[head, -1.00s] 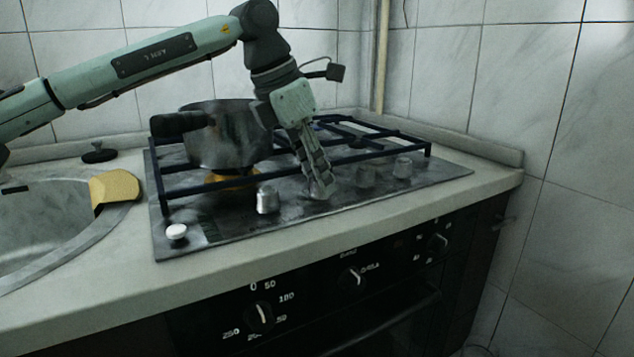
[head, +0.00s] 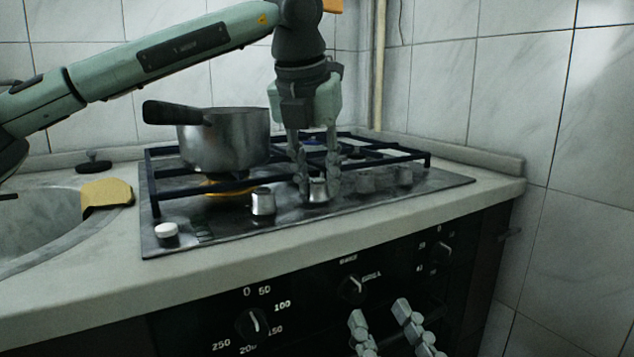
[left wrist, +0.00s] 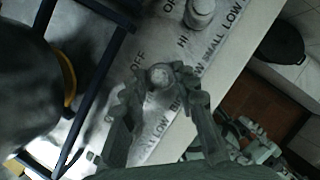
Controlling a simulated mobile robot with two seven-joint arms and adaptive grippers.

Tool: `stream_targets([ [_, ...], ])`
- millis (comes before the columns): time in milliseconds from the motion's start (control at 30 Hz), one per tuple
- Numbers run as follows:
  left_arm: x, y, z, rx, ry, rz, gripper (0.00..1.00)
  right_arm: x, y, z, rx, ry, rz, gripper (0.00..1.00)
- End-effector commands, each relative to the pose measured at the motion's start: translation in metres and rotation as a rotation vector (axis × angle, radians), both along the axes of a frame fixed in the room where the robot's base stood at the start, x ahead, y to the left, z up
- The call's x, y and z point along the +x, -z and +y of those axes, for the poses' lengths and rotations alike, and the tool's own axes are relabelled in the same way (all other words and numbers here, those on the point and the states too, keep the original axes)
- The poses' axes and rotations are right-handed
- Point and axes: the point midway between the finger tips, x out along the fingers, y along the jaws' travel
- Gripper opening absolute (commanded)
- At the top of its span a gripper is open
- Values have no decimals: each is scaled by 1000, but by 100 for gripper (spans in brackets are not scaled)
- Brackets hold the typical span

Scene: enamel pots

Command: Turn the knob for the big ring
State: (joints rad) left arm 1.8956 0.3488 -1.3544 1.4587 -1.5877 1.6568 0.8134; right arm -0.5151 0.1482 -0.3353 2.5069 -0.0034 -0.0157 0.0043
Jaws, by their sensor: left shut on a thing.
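My left gripper (head: 312,190) points straight down, shut on a metal knob (head: 318,188), the second from the left in the hob's front row. In the left wrist view this knob (left wrist: 160,76) sits between the fingertips (left wrist: 163,82). Printing beside it reads OFF and LOW, with a partly hidden word starting "BI". The neighbouring knob (head: 263,201) to the left stands free. My right gripper (head: 383,317) is low at the front of the oven, its two fingers apart with nothing between them.
Two more knobs (head: 403,173) are close on the right. A white button (head: 167,231) is at front left. A sponge (head: 106,193) lies by the sink.

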Motion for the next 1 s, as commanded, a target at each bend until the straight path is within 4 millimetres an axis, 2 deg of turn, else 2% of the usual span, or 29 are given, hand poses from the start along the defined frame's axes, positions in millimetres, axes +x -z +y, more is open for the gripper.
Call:
stream_targets([
  [633, 0, 0, 0, 0, -54, 0, 0, -1, -6, -2, 14, 5, -42, 40],
  [667, 0, 0, 0, 1, -53, 0, 30, -1, -6, -2, 14, 5, -42, 40],
  [700, 0, 0, 0, 1, -53, 0, 35, -1, -6, -2, 14, 5, -42, 40],
  [833, 0, 0, 0, 0, -53, 0, 50, -1, -6, -2, 14, 5, -42, 40],
  [1000, 0, 0, 0, 0, -53, 1, 50, -1, -6, -2, 13, 5, -41, 40],
])
